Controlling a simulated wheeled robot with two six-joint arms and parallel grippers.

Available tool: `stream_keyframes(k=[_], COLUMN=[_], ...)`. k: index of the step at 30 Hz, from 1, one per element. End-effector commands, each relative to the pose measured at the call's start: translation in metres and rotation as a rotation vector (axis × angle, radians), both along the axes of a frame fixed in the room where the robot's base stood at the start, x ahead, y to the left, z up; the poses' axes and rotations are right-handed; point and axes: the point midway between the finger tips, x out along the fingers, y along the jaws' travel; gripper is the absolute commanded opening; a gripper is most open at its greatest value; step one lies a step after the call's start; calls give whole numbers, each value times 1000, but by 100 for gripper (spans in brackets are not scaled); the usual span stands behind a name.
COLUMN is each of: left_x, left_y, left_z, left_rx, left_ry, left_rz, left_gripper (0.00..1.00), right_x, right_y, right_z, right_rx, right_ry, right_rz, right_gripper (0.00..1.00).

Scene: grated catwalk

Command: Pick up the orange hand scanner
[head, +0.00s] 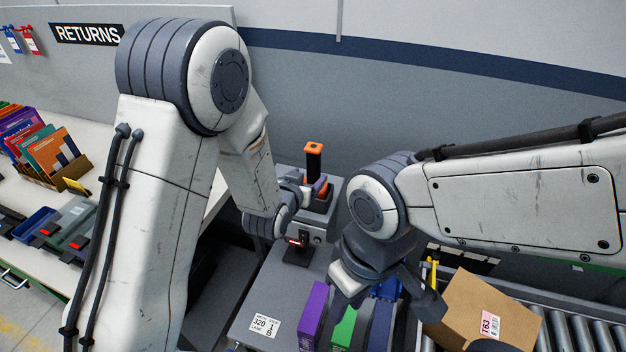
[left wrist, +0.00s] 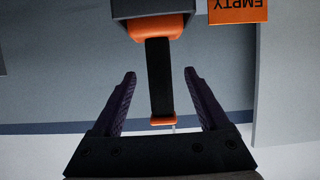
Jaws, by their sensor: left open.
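The orange hand scanner (head: 313,161) stands upright, with a black grip and an orange top, in its holder on the grey counter at the middle. In the left wrist view its black grip (left wrist: 160,75) lies between the two fingers, with a gap on each side. My left gripper (left wrist: 161,74) is open and touches nothing that I can see. In the head view my left gripper (head: 316,187) is at the scanner's lower part, partly hidden by its own wrist. My right gripper (head: 388,300) is over the upright folders at the front; its finger opening is unclear.
Purple (head: 311,315) and green (head: 343,330) folders stand on the counter below my right arm. A cardboard box (head: 480,305) sits by rollers at the right. A small device with a red light (head: 298,243) stands in front of the scanner. An orange label (left wrist: 238,10) shows in the wrist view.

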Motion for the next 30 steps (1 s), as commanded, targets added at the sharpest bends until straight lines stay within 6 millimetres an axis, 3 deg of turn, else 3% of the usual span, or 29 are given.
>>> stream_keyframes(k=[18, 28, 29, 30], left_x=[63, 70, 69, 69], left_y=[-22, -24, -24, -24], left_z=[-19, -24, -24, -24], left_rx=[1, 1, 1, 1], left_ry=[2, 2, 2, 2], left_rz=[0, 0, 0, 0], left_gripper=[78, 78, 70, 55], right_x=[0, 0, 0, 0], right_y=[0, 0, 0, 0], right_z=[37, 37, 37, 37], right_rx=[0, 0, 0, 0], right_ry=[0, 0, 0, 0], right_rz=[-2, -2, -2, -2], right_gripper=[34, 34, 34, 34])
